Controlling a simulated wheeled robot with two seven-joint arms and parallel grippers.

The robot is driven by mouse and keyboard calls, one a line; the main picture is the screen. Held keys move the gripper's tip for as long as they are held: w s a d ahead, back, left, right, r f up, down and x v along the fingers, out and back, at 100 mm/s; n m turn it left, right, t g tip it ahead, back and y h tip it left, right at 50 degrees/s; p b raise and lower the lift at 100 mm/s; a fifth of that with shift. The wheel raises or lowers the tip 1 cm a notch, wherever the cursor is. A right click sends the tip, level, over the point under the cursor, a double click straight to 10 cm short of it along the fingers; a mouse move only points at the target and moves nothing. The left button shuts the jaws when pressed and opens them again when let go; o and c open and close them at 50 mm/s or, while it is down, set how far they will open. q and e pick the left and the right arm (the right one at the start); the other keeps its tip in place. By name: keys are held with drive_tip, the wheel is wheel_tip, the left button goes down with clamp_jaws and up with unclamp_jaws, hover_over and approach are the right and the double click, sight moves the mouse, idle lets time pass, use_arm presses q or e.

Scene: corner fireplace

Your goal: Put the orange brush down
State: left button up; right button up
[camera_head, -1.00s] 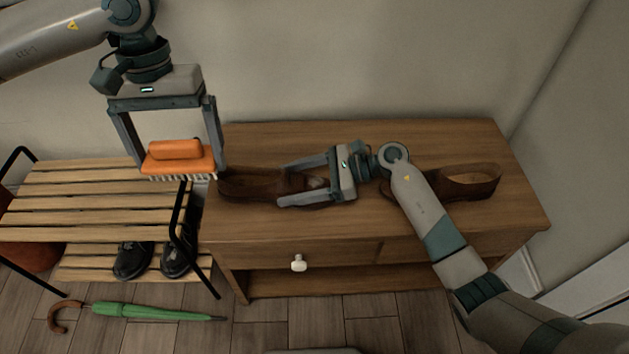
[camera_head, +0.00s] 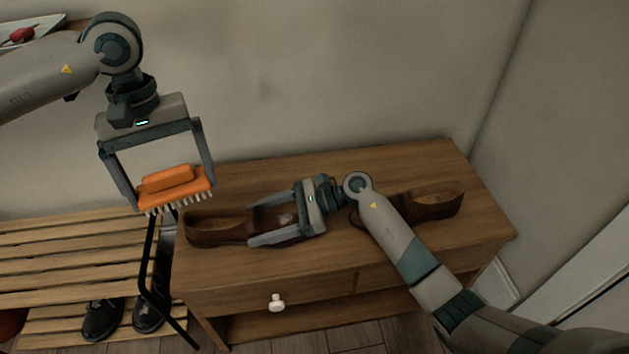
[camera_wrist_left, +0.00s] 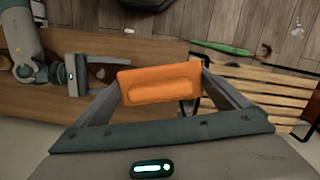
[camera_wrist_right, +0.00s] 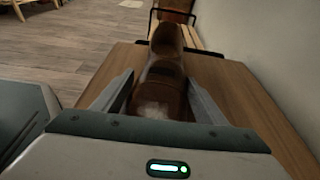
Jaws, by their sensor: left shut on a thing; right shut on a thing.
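The orange brush (camera_head: 172,184) with pale bristles facing down is held between the fingers of my left gripper (camera_head: 174,190), in the air above the gap between the slatted bench and the dresser's left end. The brush also shows in the left wrist view (camera_wrist_left: 158,84), gripped at both ends. My right gripper (camera_head: 250,223) is shut on a brown shoe (camera_head: 216,227) lying on the dresser top; its fingers lie along the shoe's sides. The right wrist view also shows this shoe (camera_wrist_right: 163,85) between the fingers.
A second brown shoe (camera_head: 432,201) lies on the right of the wooden dresser (camera_head: 350,255). The slatted bench (camera_head: 70,250) stands to the left, with black shoes (camera_head: 102,318) below. A green umbrella (camera_wrist_left: 225,47) lies on the floor. The dresser's front top is clear.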

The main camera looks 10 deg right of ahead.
use_arm(q)
drive_tip(key=w+d+f+n+t, duration=0.1)
drive_tip(key=w+d+f+n, duration=0.2)
drive_tip(key=w+d+n, duration=0.4)
drive_tip(key=w+d+f+n+t, duration=0.1)
drive_tip(key=w+d+f+n, duration=0.3)
drive_tip(key=d, duration=0.9)
drive_tip(key=w+d+f+n, duration=0.4)
drive_tip(key=w+d+n, duration=0.6)
drive_tip(key=n, duration=0.3)
drive_tip(key=shift+d+t+h, duration=0.4)
drive_tip(key=shift+d, duration=0.15)
drive_tip(key=shift+f, duration=0.15)
drive_tip(key=shift+f, duration=3)
drive_tip(key=shift+f, duration=1.9)
drive_tip(key=shift+f, duration=0.25)
